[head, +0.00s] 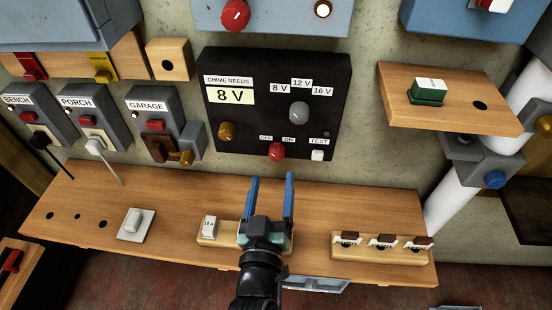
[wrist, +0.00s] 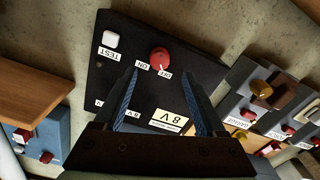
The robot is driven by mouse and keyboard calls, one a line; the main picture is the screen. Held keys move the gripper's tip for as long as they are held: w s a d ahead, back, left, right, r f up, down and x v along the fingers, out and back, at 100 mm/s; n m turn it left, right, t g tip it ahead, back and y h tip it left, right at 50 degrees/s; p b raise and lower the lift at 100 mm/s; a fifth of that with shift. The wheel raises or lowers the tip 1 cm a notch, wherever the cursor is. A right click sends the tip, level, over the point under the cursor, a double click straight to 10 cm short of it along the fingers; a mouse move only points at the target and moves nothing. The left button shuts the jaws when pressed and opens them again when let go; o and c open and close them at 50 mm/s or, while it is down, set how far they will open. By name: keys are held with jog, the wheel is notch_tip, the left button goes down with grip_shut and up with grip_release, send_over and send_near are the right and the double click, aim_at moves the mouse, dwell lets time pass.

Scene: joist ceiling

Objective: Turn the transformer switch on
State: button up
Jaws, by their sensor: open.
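The transformer is a black panel (head: 300,70) on the wall. Its red switch knob (head: 277,151) sits low on the front, below OFF and ON labels; I cannot tell clearly which its mark points to. In the wrist view the red knob (wrist: 160,58) shows just beyond the fingertips, roughly between them. A grey voltage dial (head: 299,112), a brass knob (head: 226,131) and a white TEST button (head: 317,155) share the panel. My gripper (head: 272,177) is open and empty, its blue fingers apart, below the red knob in the head view and not touching it.
Grey switch boxes such as GARAGE (head: 150,100) stand left. A wooden ledge (head: 460,118) with a green block juts out right.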

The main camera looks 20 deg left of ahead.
aim_at(276, 158)
jog(key=x, duration=0.6)
jog(key=shift+w, duration=0.3)
grip_shut()
